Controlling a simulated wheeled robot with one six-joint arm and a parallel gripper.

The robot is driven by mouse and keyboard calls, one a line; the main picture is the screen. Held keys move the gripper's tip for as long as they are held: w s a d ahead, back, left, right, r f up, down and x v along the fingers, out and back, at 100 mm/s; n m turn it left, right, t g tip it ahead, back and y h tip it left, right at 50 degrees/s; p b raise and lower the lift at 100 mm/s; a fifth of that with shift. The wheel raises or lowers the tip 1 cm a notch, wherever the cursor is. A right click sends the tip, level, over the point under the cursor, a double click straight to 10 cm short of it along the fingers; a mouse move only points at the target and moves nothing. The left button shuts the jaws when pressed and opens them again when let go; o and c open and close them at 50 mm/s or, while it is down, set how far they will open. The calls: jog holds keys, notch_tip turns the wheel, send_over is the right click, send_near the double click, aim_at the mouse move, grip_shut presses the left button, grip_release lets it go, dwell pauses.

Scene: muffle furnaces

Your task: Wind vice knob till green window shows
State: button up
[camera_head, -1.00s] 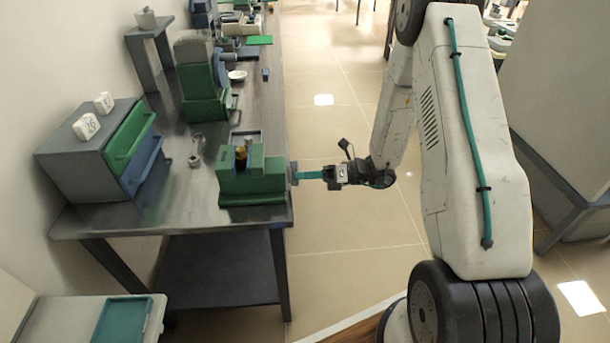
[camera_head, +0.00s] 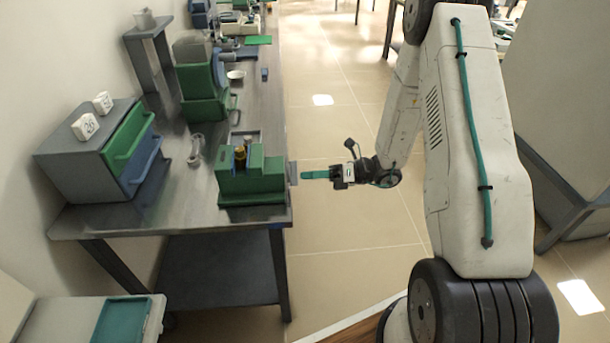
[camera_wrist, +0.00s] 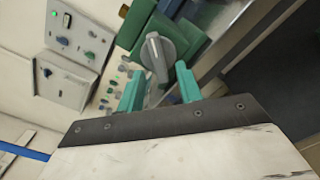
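The green vice (camera_head: 252,187) stands at the right edge of the metal bench in the head view. Its grey knob (camera_head: 293,172) sticks out over the bench edge on the right. In the wrist view the knob (camera_wrist: 155,58) has a raised bar across its face and lies just beyond the fingertips, between their lines. My gripper (camera_head: 304,174) has teal fingers and points left at the knob. In the wrist view my gripper (camera_wrist: 160,72) is open and empty, its fingers apart. A small gap to the knob seems to show. I cannot make out a green window.
A grey drawer box (camera_head: 75,160) with green and blue drawers stands left of the vice. A green machine (camera_head: 203,100) stands behind it. Panels with small knobs (camera_wrist: 68,75) show in the wrist view.

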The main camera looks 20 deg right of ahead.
jog(key=v, duration=0.6)
dwell(0.4)
jog(key=s+a+r+n+g+h, duration=0.2)
jog(key=s+r+n+h, duration=0.6)
jog(key=s+r+n, duration=0.4)
jog(key=s+a+r+n+g+h, duration=0.2)
jog(key=s+a+r+n+h, duration=0.1)
jog(key=s+r+n+h, duration=0.6)
jog(key=s+r+n, duration=0.4)
jog(key=s+n, duration=0.1)
jog(key=n, duration=0.4)
jog(key=shift+s+a+r, duration=0.2)
jog(key=shift+a+r, duration=0.05)
jog(key=shift+a, duration=0.05)
